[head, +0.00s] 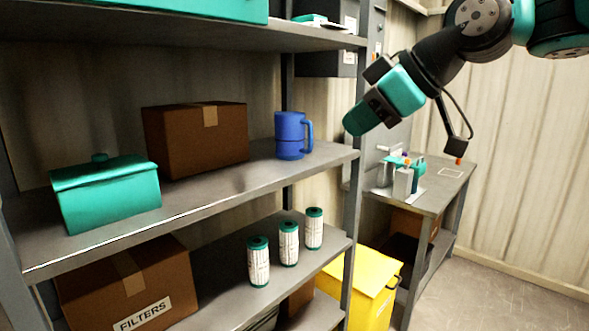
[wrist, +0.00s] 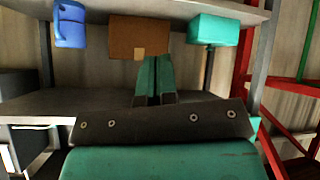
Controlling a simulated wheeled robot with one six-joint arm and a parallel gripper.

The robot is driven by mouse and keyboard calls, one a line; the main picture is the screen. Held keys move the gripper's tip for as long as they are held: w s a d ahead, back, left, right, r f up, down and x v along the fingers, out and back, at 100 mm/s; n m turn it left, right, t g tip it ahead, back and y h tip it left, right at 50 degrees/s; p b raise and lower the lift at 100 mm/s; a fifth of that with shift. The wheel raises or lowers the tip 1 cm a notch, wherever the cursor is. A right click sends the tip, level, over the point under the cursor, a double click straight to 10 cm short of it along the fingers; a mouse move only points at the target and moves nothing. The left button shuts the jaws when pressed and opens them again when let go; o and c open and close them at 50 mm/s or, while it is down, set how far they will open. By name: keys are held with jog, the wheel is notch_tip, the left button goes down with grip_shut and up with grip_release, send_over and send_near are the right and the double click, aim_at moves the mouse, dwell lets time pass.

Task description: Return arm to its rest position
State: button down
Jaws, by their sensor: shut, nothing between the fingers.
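My gripper (head: 350,123) shows in the head view at the end of my arm, raised at the upper right, in front of the shelf's right end. In the wrist view my gripper's two teal fingers (wrist: 154,70) lie together with nothing between them. It is clear of the shelf and holds nothing. The blue mug (head: 291,136) stands on the middle shelf to the left of the gripper in the head view. The same mug shows at the upper left of the wrist view (wrist: 69,25).
The metal shelf (head: 215,198) holds a brown box (head: 195,139) and a teal lidded box (head: 106,192). Several filter cartridges (head: 288,243) stand on the lower shelf. A yellow bin (head: 370,285) stands below, beside a metal bench (head: 432,196) with bottles. Open floor lies at the lower right.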

jog(key=s+d+f+m+g+h+b, duration=0.1)
jog(key=s+d+f+m+g+h, duration=0.1)
jog(key=s+f, duration=0.9)
jog(key=s+d+f+m+g+h+b, duration=0.1)
jog(key=s+d+f+m+g, duration=0.2)
jog(key=s+f, duration=0.8)
jog(key=shift+s+d+f+m+g+h+b, duration=0.15)
jog(key=shift+s+d+m+g+h+b, duration=0.2)
jog(key=shift+m, duration=0.55)
